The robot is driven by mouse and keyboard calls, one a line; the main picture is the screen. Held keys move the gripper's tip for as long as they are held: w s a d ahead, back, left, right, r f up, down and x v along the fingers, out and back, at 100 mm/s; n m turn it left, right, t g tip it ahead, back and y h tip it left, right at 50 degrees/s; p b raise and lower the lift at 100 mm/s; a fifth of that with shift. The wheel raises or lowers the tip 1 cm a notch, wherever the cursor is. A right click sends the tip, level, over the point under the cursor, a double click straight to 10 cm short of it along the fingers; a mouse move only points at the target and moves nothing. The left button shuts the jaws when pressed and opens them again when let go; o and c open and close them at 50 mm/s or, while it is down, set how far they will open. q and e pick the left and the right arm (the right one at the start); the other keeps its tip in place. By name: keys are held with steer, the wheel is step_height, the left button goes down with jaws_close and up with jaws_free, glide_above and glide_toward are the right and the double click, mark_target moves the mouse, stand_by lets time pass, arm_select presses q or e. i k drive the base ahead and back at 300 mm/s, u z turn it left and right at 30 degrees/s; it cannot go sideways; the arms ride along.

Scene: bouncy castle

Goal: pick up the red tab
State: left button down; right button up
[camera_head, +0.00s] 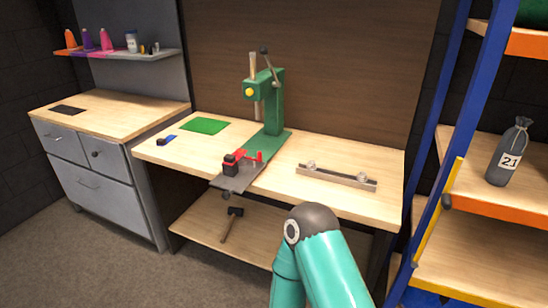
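A small red piece (252,156), which may be the red tab, is on the grey plate (236,180) at the foot of the green press (272,115). It is next to a black block with red on it (230,164). The pieces are too small to tell their exact shape or whether they touch. A teal arm of mine rises from the bottom centre, in front of the bench. Neither gripper shows, so I cannot tell their states.
The wooden bench (330,200) also holds a green mat (204,126), a small blue and black item (167,140) and a metal bar with two knobs (336,177). A hammer (232,222) is on the lower shelf. A blue rack (440,150) stands right, grey drawers (90,185) left.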

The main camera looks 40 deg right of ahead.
mark_target(231, 159)
steer(key=z, duration=0.45)
steer(key=i, duration=1)
steer(key=u, duration=0.05)
